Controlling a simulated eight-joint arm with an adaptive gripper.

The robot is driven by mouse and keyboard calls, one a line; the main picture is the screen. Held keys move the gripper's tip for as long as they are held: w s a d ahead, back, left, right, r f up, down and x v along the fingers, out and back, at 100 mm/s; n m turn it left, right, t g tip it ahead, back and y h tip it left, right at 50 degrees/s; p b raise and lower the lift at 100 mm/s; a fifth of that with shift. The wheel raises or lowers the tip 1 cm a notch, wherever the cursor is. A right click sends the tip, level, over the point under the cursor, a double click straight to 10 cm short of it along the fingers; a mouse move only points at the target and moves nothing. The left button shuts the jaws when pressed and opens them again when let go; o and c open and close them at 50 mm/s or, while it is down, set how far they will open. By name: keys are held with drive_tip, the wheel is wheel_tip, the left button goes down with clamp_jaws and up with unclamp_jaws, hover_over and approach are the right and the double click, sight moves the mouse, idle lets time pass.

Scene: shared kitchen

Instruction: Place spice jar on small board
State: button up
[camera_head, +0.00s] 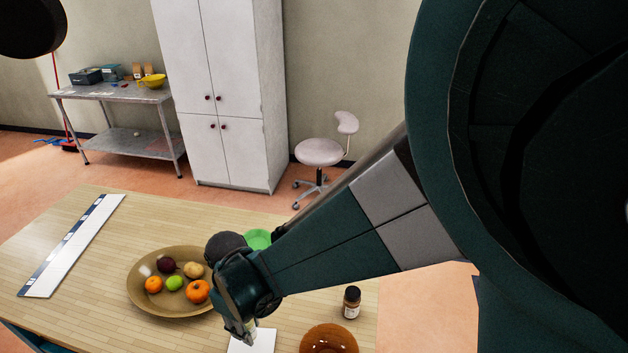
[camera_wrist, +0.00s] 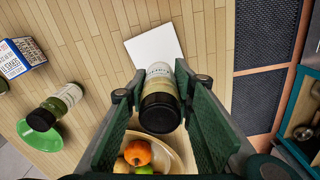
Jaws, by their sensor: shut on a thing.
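My gripper (camera_head: 243,328) is shut on a spice jar (camera_wrist: 160,98) with a black cap and a pale label. In the wrist view my gripper's fingers (camera_wrist: 162,88) sit on either side of the jar, cap end toward the camera. The small board (camera_wrist: 154,45) is white and lies flat on the table. The jar's far end overlaps the board's near edge in the wrist view. In the head view the board (camera_head: 262,342) is cut by the lower frame edge, just under my gripper. I cannot tell whether the jar touches it.
A wide bowl of fruit (camera_head: 140,300) lies left of my gripper. A green bowl (camera_wrist: 40,138), another jar (camera_wrist: 57,104) and a blue-white box (camera_wrist: 20,58) are on the wrist view's left.

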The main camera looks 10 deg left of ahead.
drive_tip(key=shift+f, duration=2.1)
drive_tip(key=shift+f, duration=0.1)
drive_tip(key=o, duration=1)
drive_tip(key=shift+c, duration=0.2)
drive_tip(key=shift+r, duration=6.15)
